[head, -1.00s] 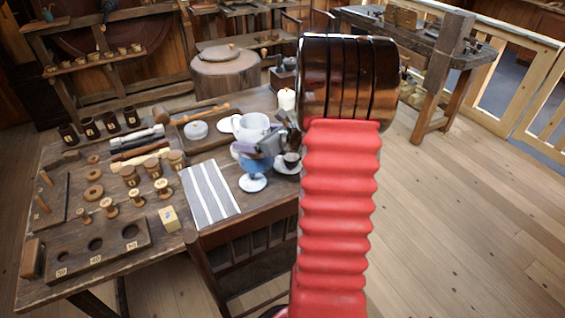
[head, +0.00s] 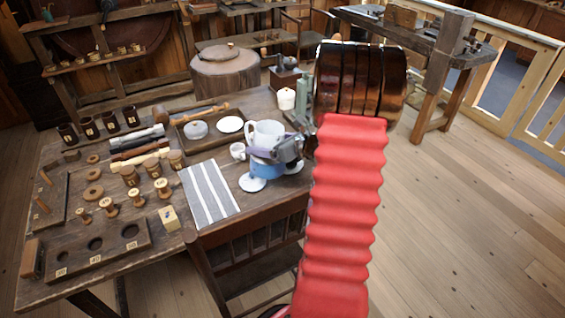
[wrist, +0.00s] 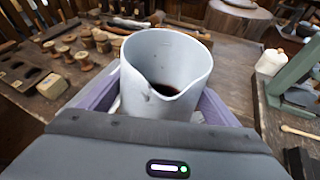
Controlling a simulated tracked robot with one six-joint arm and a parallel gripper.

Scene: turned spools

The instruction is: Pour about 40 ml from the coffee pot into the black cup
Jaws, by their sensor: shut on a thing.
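The coffee pot, a white jug (head: 264,133) with a handle on its left, is held upright in my gripper (head: 268,153). In the wrist view the pot (wrist: 165,65) stands between my purple fingers, its spout toward the camera and a little dark liquid inside. My gripper is shut on it, above the right part of the table.
A blue vessel (head: 264,169) and a white saucer (head: 252,184) are below the gripper. A white cup (head: 238,151) stands left of the pot. A striped cloth (head: 209,191) lies front left.

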